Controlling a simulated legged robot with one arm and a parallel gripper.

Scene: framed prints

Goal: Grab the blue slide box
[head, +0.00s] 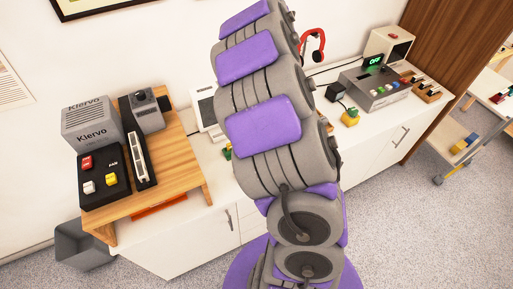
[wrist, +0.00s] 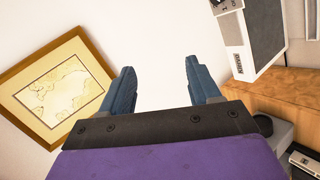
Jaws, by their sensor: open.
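My gripper (wrist: 160,67) shows in the wrist view with its two blue-grey fingers wide apart and nothing between them. It faces a white wall, beside a framed print (wrist: 58,88) on the left. No blue slide box can be made out for sure. A small blue block (head: 471,139) sits beside a yellow one on a cart shelf at the far right of the head view; it is too small to identify. My arm hides the middle of the white cabinet in the head view.
A wooden riser (head: 192,150) at left holds grey Klervo boxes (head: 92,125) and a black button panel (head: 104,178). A white cabinet (head: 185,240) runs along the wall. A grey device (head: 376,88) stands on its right part. A grey bin (head: 82,246) stands on the floor.

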